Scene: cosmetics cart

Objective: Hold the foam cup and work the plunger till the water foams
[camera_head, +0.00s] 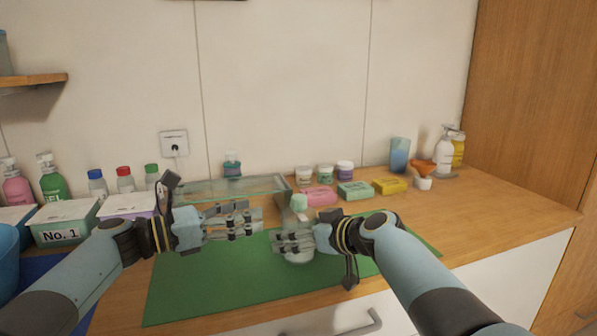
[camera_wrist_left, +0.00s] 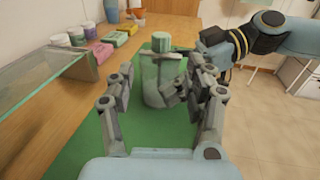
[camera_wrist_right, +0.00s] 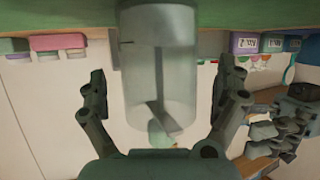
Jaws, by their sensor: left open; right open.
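The foam cup (camera_head: 297,256) is a clear cup standing upright on the green mat (camera_head: 200,290); my right gripper partly hides it. Its plunger has a pale green knob (camera_head: 299,202), which also shows on top of the cup in the left wrist view (camera_wrist_left: 160,40). My left gripper (camera_head: 258,221) is open and empty, left of the cup and pointing at it. My right gripper (camera_head: 278,242) is open at the cup. In the right wrist view the cup (camera_wrist_right: 158,75) appears upside down between the spread fingers, with gaps on both sides.
A glass shelf (camera_head: 225,189) stands behind my left gripper. Soap boxes in pink (camera_head: 319,197), green (camera_head: 355,190) and yellow (camera_head: 390,186) lie behind the cup. Jars, bottles and a blue cup (camera_head: 400,154) stand at the back. The mat's front left is clear.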

